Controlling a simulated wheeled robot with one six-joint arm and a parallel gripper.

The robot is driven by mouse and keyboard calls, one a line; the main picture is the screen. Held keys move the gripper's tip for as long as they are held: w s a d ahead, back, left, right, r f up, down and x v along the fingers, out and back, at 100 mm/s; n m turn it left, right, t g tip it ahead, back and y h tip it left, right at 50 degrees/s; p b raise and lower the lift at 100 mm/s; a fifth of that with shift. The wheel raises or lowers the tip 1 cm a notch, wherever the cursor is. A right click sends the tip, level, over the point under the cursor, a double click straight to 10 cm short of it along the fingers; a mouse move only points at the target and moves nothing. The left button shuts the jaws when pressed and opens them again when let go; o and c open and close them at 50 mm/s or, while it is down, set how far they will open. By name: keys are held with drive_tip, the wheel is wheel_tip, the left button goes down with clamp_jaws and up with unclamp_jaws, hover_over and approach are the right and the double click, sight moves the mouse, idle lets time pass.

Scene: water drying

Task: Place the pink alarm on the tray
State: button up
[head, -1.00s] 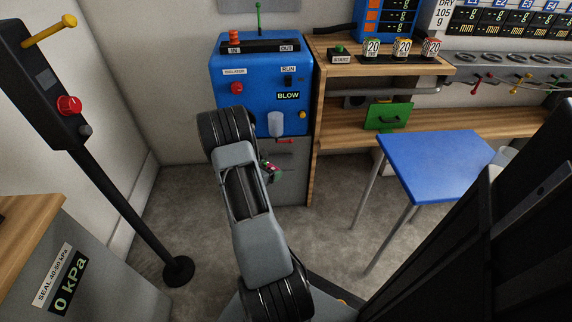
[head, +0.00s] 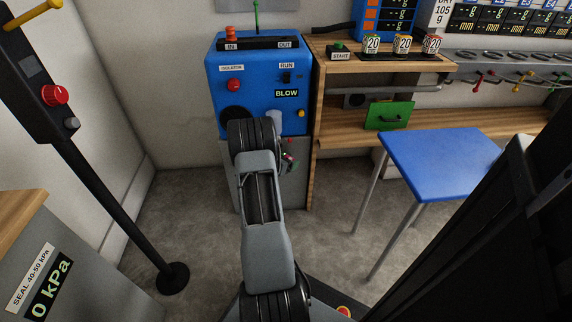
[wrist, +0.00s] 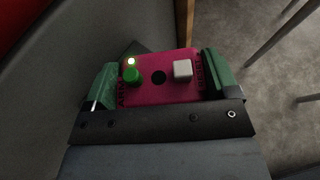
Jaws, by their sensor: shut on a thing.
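The pink alarm (wrist: 160,95) is a small magenta box between the green fingers of my gripper (wrist: 158,77) in the wrist view. It has a green button, a lit lamp, a dark round hole and a white square button on its face. My gripper is shut on it, one finger against each side. In the head view my arm hides most of the gripper; only a small part of it shows at the arm's right, in front of the blue machine's grey base. I cannot make out a tray for certain in either view.
A blue-topped table (head: 440,160) with a bare top stands at the right. A blue machine (head: 258,85) on a grey base stands ahead, beside a wooden bench (head: 345,131). A black post (head: 115,210) stands at the left. Grey floor lies open between machine and table.

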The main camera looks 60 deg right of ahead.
drive_tip(key=shift+f, duration=0.25)
drive_tip(key=shift+f, duration=0.15)
drive_tip(key=o, duration=0.9)
drive_tip(key=shift+a+r+p, duration=0.2)
drive_tip(key=shift+r+p, duration=0.1)
drive_tip(key=shift+r, duration=0.1)
drive_tip(key=p+v, duration=0.3)
drive_tip(key=v, duration=0.8)
drive_tip(key=shift+w+a, duration=0.15)
drive_tip(key=shift+a, duration=0.15)
drive_tip(key=a+r+m+y, duration=0.4)
drive_tip(key=a+r+m, duration=0.6)
drive_tip(key=a, duration=0.5)
drive_tip(key=s+a+r+m+t+y, duration=0.1)
drive_tip(key=a+r+m+y, duration=0.1)
drive_tip(key=a, duration=0.6)
drive_tip(key=s+a+r+m+t+y, duration=0.1)
drive_tip(key=a+y, duration=0.3)
drive_tip(key=a, duration=0.4)
drive_tip(key=s+a+r+m+t+y, duration=0.2)
drive_tip(key=a+r+m+y, duration=0.1)
drive_tip(key=a, duration=0.6)
drive_tip(key=shift+a+r+t, duration=0.1)
drive_tip(key=shift+r+t, duration=0.3)
drive_tip(key=shift+r, duration=0.2)
